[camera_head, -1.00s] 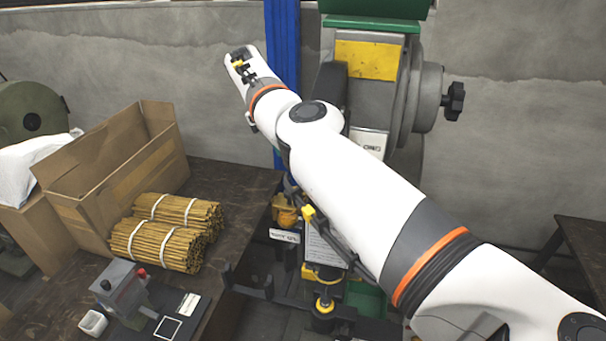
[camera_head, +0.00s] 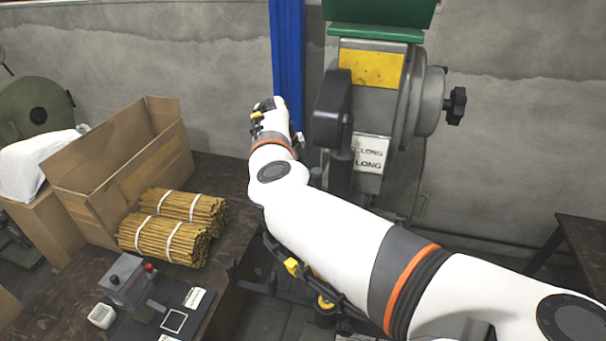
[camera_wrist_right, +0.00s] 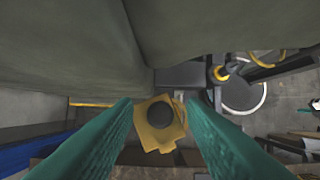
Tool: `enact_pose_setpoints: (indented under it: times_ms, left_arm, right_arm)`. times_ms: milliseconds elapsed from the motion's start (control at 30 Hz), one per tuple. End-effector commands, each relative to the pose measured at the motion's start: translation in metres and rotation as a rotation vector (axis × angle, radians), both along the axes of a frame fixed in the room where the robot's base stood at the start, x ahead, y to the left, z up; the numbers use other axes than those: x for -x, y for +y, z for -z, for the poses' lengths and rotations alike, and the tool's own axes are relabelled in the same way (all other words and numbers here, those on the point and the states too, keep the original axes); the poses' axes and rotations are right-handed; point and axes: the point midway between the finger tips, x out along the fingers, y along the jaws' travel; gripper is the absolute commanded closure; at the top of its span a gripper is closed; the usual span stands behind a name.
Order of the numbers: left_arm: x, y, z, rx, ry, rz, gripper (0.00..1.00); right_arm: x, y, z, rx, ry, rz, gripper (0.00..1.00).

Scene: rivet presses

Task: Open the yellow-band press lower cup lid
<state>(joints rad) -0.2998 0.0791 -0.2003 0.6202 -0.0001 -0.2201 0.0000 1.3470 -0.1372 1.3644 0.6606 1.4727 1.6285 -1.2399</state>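The press (camera_head: 372,105) stands at the centre right in the head view, with a yellow panel on its front and a green top. My right arm crosses in front of its lower part and hides it. In the right wrist view my right gripper (camera_wrist_right: 160,101) has its two teal fingers apart, with nothing held between them. Beyond the fingertips is a yellow block (camera_wrist_right: 152,138) with a dark round disc (camera_wrist_right: 161,115) on it. I cannot tell for certain whether this is the lower cup lid. My left gripper is not in view.
A dark table (camera_head: 222,185) on the left holds a cardboard box (camera_head: 110,165), bundles of brown sticks (camera_head: 165,238) and a small grey device (camera_head: 128,283). A blue post (camera_head: 287,65) rises beside the press. A large grey-green body (camera_wrist_right: 70,45) fills the top of the wrist view.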

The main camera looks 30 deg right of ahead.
Motion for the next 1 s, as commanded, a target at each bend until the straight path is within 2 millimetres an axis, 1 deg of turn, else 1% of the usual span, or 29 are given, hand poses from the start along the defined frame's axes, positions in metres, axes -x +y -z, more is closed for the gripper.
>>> enact_pose_setpoints:
  times_ms: [200, 233, 400, 467, 767, 1000]
  left_arm:
    - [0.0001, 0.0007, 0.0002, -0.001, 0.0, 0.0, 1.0]
    - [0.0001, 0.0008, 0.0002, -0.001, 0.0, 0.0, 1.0]
    - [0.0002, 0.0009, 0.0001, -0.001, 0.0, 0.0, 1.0]
    - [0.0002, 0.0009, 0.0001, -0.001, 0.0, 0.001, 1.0]
    - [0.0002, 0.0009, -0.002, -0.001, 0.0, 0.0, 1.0]
    - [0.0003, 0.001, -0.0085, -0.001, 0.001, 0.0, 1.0]
  right_arm:
    - [0.0003, -0.0003, 0.0011, 0.0, 0.0, 0.001, 0.62]
    - [0.0003, -0.0003, 0.001, 0.0, 0.0, 0.001, 0.64]
    - [0.0002, -0.0003, 0.0008, 0.0, 0.0, 0.001, 0.91]
    - [0.0002, -0.0003, 0.0007, 0.0, 0.0, 0.001, 1.0]
    - [-0.0004, -0.0003, 0.0, -0.001, 0.001, -0.026, 1.0]
    - [-0.0032, -0.002, -0.0008, 0.001, 0.001, -0.144, 1.0]
